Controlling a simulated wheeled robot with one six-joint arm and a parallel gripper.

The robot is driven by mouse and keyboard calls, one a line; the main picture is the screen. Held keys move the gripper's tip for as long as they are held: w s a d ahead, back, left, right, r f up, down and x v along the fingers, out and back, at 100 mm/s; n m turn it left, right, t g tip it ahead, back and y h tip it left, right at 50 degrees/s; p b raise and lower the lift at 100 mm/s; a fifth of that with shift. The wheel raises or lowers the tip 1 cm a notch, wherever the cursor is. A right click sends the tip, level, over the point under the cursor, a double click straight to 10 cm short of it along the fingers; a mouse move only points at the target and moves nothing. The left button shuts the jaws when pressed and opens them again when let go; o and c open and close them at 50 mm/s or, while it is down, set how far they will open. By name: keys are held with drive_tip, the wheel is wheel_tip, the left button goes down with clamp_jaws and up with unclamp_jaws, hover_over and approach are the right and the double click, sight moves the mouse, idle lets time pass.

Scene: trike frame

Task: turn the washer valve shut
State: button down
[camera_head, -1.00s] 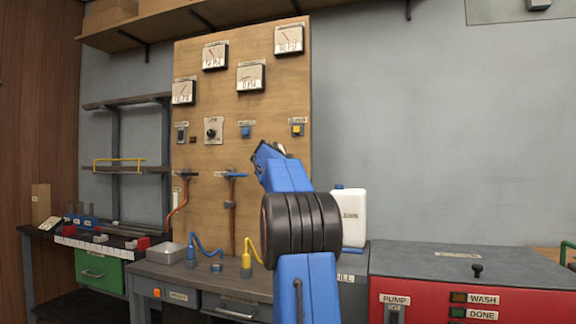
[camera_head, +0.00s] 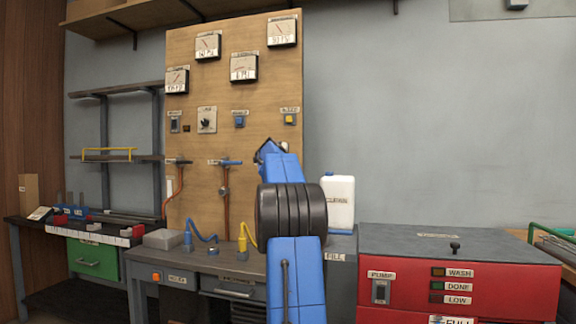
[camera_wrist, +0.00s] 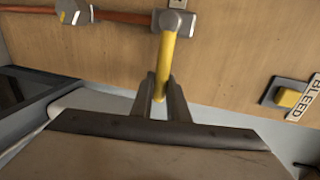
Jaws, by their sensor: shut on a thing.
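My gripper (camera_wrist: 160,88) is shut on a yellow valve handle (camera_wrist: 164,62) in the wrist view. The handle runs from a grey valve body (camera_wrist: 176,22) on a copper-coloured pipe (camera_wrist: 120,16), and its end sits between my two fingers. No readable label shows beside this valve, so I cannot tell its name. In the head view my gripper (camera_head: 268,150) is in front of the wooden panel's right part, and my arm hides the yellow handle. A blue-handled valve (camera_head: 228,162) and another valve (camera_head: 178,161) are on the panel to the left.
A yellow button (camera_wrist: 288,97) with a BLEED label is right of my gripper in the wrist view. Gauges (camera_head: 244,68) and switches are higher on the panel. A white jug (camera_head: 338,203) stands right of my arm, near a red washer cabinet (camera_head: 460,270).

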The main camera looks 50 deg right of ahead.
drive_tip(key=shift+f, duration=0.1)
drive_tip(key=c, duration=1.7)
unclamp_jaws()
drive_tip(key=shift+v, duration=8.7)
drive_tip(key=shift+w, duration=0.1)
